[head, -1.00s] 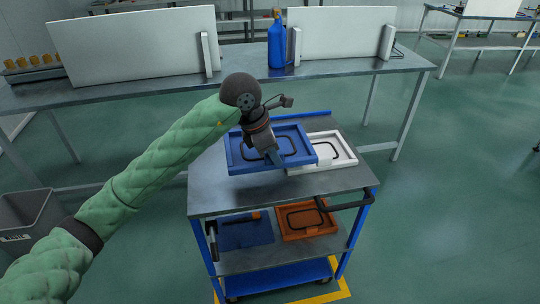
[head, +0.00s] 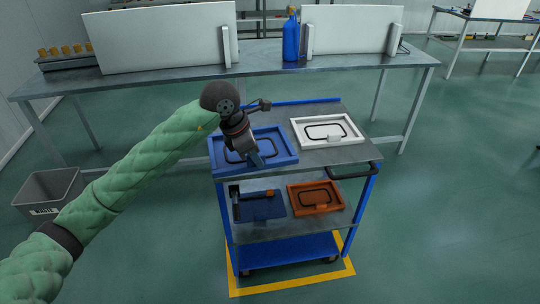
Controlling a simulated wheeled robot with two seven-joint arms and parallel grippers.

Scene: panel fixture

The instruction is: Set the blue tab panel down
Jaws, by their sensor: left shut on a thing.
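The blue tab panel (head: 285,146), a shallow tray-like frame with a dark loop inside, is over the left part of the cart's top shelf (head: 345,155). My left gripper (head: 256,161) is shut on its near edge. The panel looks about level and close to the shelf; I cannot tell whether it touches. The gripper and wrist hide part of its middle. A white panel (head: 345,139) lies on the shelf to the right, with a narrow gap between them. My right gripper is not in view.
The cart's lower shelf holds an orange panel (head: 315,198) and a blue mat (head: 262,209) with a tool. A black handle sticks out at the cart's right. Behind stands a long bench (head: 330,67) with white boards and a blue bottle (head: 291,38). A grey bin (head: 48,190) is at left.

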